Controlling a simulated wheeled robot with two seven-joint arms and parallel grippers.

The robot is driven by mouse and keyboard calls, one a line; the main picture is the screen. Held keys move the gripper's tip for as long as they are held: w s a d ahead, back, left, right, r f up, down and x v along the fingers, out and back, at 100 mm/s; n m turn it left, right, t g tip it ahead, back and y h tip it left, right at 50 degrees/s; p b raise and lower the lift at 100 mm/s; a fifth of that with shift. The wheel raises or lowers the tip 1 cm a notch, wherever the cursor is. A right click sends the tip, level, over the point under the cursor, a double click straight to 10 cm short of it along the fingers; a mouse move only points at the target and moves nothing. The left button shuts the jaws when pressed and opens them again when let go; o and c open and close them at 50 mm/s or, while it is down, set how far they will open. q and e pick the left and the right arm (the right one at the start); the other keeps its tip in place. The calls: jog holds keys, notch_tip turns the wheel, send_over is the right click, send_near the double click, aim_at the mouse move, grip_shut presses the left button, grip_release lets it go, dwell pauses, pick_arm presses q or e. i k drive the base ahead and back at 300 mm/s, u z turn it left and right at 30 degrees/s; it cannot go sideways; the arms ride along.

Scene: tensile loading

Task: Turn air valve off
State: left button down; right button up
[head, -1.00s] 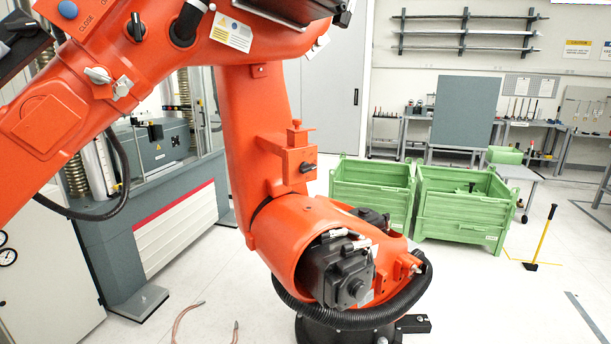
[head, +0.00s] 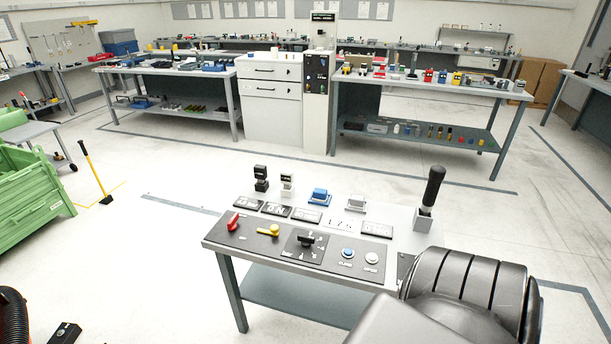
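A small control table (head: 230,246) stands in the middle of the head view. Its front panel carries a red lever handle (head: 233,221), a yellow lever handle (head: 268,231), a black rotary knob (head: 305,240), a blue round button (head: 347,253) and a whitish round button (head: 371,258). The labels are too small to read, so I cannot tell which control is the air valve. A black upright lever (head: 431,190) stands at the table's right end. Neither of my grippers is in view.
A green crate (head: 40,190) stands at the left, with a yellow-handled tool (head: 95,172) upright beside it. Long workbenches (head: 165,67) and a white cabinet (head: 271,105) line the back. Open floor lies between the control table and the benches.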

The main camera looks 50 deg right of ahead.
aim_at(232, 225)
jog(key=z, duration=1)
jog(key=i, duration=1.55)
jog(key=z, duration=0.55)
